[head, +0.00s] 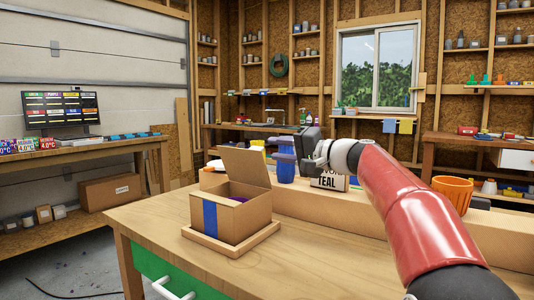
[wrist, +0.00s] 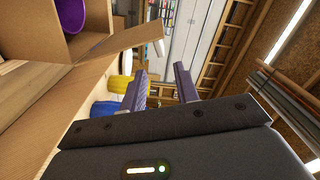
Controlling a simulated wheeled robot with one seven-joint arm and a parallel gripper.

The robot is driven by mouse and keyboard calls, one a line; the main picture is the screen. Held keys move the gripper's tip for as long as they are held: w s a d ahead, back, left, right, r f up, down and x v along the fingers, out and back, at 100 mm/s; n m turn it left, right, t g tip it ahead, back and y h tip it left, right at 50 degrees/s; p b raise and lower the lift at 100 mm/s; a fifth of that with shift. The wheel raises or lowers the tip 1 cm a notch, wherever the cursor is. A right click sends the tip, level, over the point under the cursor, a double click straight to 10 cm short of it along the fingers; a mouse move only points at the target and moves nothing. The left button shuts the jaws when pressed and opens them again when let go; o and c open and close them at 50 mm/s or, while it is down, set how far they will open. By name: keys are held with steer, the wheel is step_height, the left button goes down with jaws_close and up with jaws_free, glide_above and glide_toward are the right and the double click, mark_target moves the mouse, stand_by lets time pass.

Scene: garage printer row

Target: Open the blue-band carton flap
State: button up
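The blue-band carton (head: 222,218) sits on a wooden tray on the bench, its blue band (head: 210,216) facing front. Its flap (head: 245,167) stands up at the back, tilted, and the top is open. A purple thing (head: 238,199) lies inside; it also shows in the wrist view (wrist: 70,14). The flap shows there as a board (wrist: 122,42) at upper left. My gripper (head: 277,147) is right of the flap and appears apart from it. In the wrist view its two fingers (wrist: 160,88) are spread with nothing between them.
A wooden tray (head: 196,237) holds the carton. A blue object (head: 286,172) stands behind it below my gripper, with a yellow one (head: 257,143) farther back. The bench front (head: 310,270) is clear.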

steer(key=shift+v, duration=1)
